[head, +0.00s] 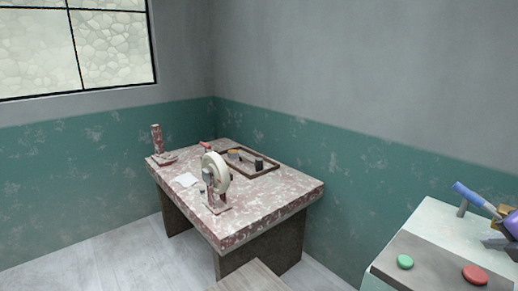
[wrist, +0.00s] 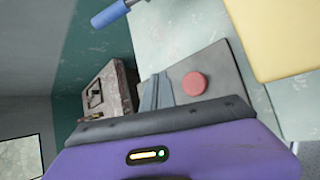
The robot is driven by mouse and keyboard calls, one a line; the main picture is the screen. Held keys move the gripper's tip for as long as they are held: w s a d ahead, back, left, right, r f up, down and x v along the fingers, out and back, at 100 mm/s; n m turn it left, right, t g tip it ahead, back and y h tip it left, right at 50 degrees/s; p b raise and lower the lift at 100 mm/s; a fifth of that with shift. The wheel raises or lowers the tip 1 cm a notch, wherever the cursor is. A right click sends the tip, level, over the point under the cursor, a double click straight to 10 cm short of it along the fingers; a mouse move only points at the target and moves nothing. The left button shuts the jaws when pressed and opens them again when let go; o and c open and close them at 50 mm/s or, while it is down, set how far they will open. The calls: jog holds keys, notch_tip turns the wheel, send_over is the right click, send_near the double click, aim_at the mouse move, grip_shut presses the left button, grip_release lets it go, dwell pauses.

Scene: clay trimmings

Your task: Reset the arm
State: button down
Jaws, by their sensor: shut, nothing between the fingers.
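My gripper (head: 492,243) is at the right edge of the head view, partly cut off, over the pale machine top. In the wrist view its two grey fingers (wrist: 156,92) lie together, shut, with nothing held. They are beside a red button (wrist: 194,84) on a grey panel (wrist: 222,62); whether they touch the panel, I cannot tell. The red button (head: 475,275) also shows in the head view, in front of the gripper.
A blue-handled lever (head: 470,195) stands close to my gripper; its handle (wrist: 110,14) shows in the wrist view. A green button (head: 405,262) is on the panel. A worn table (head: 262,212) with a tray (head: 271,171) and a pale wheel (head: 217,172) stands farther back. A pale yellow surface (wrist: 275,40) is close by.

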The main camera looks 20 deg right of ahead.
jog(key=w+d+r+m+t+h, duration=0.1)
jog(key=w+r+m+t+h, duration=0.35)
jog(key=r+m, duration=0.45)
jog(key=s+a+f+m+t, duration=0.1)
jog(key=s+a+f+m, duration=0.1)
jog(key=a+f+m, duration=0.45)
jog(key=s+a+f+m+t, duration=0.2)
jog(key=a+m, duration=0.2)
jog(key=a, duration=0.5)
jog(key=s+a+f+m+t, duration=0.1)
jog(key=s+a+f+m, duration=0.1)
jog(key=a+f+m, duration=0.45)
jog(key=s+a+f+n+g+y, duration=0.1)
jog(key=s+a+f+n+y, duration=0.2)
jog(key=s+a, duration=0.7)
jog(key=s+a+f+n+g+y, duration=0.1)
jog(key=s+a+f+n+y, duration=0.2)
jog(key=s+a, duration=0.7)
jog(key=a+f+y, duration=0.1)
jog(key=f+y, duration=0.1)
jog(key=y, duration=0.1)
jog(key=shift+s+a+n, duration=0.15)
jog(key=shift+s+n, duration=0.15)
jog(key=shift+s, duration=0.1)
jog(key=shift+y, duration=0.25)
